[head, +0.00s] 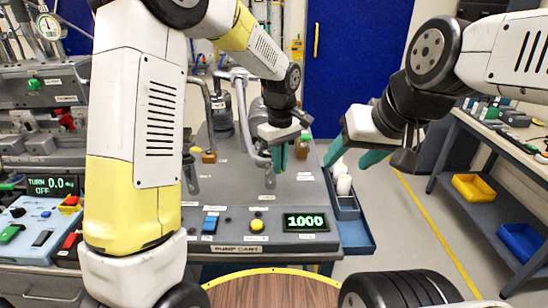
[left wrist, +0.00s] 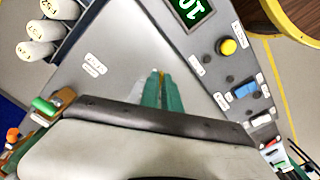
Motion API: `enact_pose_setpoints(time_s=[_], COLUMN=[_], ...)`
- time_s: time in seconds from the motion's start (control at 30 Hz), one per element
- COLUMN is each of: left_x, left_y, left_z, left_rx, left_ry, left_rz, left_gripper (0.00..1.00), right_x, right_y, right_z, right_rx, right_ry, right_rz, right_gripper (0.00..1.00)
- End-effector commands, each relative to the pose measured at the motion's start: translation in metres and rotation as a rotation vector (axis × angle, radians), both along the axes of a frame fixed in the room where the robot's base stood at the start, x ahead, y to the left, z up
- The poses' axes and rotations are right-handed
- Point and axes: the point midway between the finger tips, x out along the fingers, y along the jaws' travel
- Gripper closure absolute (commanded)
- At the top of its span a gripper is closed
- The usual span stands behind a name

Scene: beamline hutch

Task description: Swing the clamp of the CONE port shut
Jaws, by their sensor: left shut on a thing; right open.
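The grey pump cart (head: 235,180) stands in front of me, with bent metal pipes coming down to its top. My left gripper (head: 278,157) is over the cart beside the right-hand pipe (head: 243,110). Its green fingers are together on a small clamp part, mostly hidden by the fingers. In the left wrist view the closed fingers (left wrist: 160,92) point at the cart top. The port labels are too small to read, so I cannot tell which is CONE. My right gripper (head: 354,154) is open and empty, right of the cart.
A side tray with white bottles (head: 344,184) hangs at the cart's right. Open floor lies beyond it, before a bench with bins (head: 474,187).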

Motion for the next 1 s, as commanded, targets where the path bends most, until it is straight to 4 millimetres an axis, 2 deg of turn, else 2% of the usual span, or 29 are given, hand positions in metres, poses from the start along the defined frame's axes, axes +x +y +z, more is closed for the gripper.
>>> enact_pose_setpoints(time_s=[0.5, 1.0], left_x=[0.043, 0.083], left_y=[-0.039, -0.05], left_z=[0.001, 0.001], left_rx=[-0.001, -0.002], left_ry=[-0.005, -0.003], left_rz=[0.483, 0.85], left_gripper=[1.0, 1.0], right_x=[0.0, 0.0], right_y=[0.0, 0.0], right_z=[0.0, 0.0], right_rx=[0.0, 0.0], right_ry=[0.0, 0.0], right_rz=[0.0, 0.0], right_gripper=[0.44, 0.44])
